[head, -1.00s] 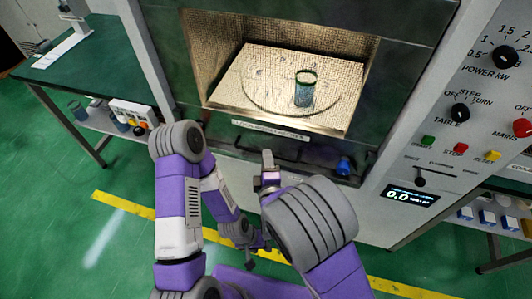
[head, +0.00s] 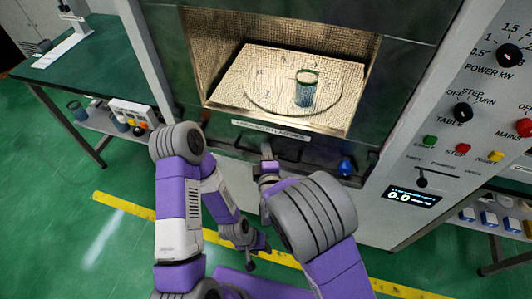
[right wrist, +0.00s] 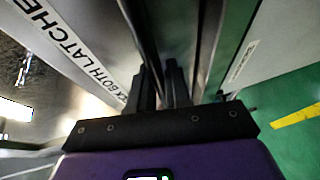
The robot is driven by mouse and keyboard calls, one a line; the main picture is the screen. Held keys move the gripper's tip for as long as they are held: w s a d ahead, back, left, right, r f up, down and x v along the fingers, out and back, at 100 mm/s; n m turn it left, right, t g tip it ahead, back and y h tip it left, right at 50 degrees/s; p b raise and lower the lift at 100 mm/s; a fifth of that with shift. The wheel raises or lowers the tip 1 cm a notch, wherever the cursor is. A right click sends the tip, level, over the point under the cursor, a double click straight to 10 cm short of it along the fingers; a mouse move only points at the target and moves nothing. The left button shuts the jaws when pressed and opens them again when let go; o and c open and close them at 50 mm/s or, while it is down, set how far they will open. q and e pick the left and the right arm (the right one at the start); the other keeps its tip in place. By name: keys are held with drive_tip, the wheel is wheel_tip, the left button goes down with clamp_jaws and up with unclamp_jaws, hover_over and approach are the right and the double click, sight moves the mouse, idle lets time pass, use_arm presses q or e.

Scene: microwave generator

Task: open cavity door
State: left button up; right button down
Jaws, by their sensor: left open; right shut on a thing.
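The microwave's cavity (head: 225,55) shows in the head view, framed by dark panels. Just below it is a strip lettered about latches (head: 270,131); its lettering also shows in the right wrist view (right wrist: 70,50). A dark handle bar (head: 310,160) runs under the strip. My right gripper (head: 267,153) is at this bar, left of a blue knob (head: 346,166). In the right wrist view its fingers (right wrist: 160,82) are shut on the dark bar. My left gripper (head: 257,253) is open, empty and low in front of the machine. I cannot tell how far the door stands open.
A beaker (head: 305,92) stands on the round turntable (head: 262,92) inside the cavity. The control panel (head: 440,175) is at right. A green bench (head: 95,65) is at left. Green floor (head: 60,200) with a yellow line is free in front.

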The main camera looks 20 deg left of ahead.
drive_tip(key=shift+r, duration=0.1)
wheel_tip(320, 180, up, 40)
drive_tip(key=p, duration=3.1)
drive_tip(key=c, duration=1.2)
unclamp_jaws()
drive_tip(key=shift+o, duration=0.2)
drive_tip(key=v, duration=0.7)
drive_tip(key=shift+s, duration=0.25)
